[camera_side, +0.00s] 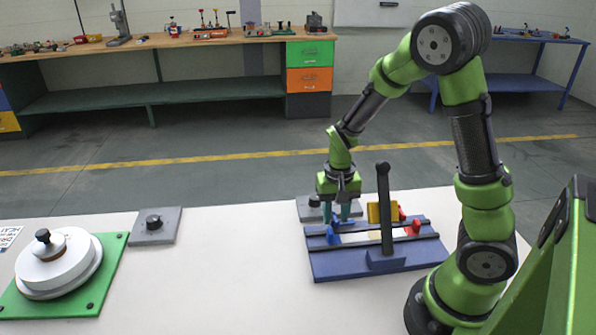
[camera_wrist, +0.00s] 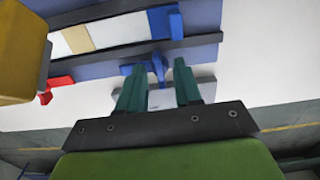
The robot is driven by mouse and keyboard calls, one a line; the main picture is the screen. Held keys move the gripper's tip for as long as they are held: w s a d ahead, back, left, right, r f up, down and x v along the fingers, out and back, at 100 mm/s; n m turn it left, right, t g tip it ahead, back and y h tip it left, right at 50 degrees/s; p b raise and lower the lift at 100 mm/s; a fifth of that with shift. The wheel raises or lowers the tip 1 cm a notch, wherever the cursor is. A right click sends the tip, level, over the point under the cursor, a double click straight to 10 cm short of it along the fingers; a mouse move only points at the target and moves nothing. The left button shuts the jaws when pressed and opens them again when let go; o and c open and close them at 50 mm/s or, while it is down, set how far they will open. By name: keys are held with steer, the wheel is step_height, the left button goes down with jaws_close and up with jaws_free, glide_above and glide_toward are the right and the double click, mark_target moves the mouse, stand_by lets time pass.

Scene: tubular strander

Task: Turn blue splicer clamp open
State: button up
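The splicer (camera_side: 330,265) is a dark blue base with two dark rails and a pale strip between them. One blue clamp (camera_side: 332,236) is on its left side; it also shows at the top of the wrist view (camera_wrist: 165,22). A second blue clamp (camera_wrist: 158,68) sits on the other rail, its upright lever near my fingertips. My gripper (camera_side: 337,217) points down over this far-left clamp. In the wrist view its two teal fingers (camera_wrist: 163,66) are apart, with the blue lever between them, closer to the left finger. A clear gap shows on the lever's right.
A yellow block (camera_side: 380,212), red clamps (camera_side: 411,229) and a tall black lever (camera_side: 384,205) stand on the splicer's right half. A grey plate (camera_side: 310,208) lies behind it. A white reel (camera_side: 58,262) on a green board is far left.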

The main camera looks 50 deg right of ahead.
mark_target(335, 215)
step_height(335, 215, up, 17)
stand_by(0.4)
steer(key=s+a+r+n+t+y, duration=0.2)
steer(key=s+a+t, duration=0.5)
steer(key=a, duration=0.4)
steer(key=r+n, duration=0.1)
steer(key=n, duration=0.1)
steer(key=shift+s+r+n, duration=0.25)
steer(key=shift+r+n, duration=0.1)
steer(key=shift+n, duration=0.05)
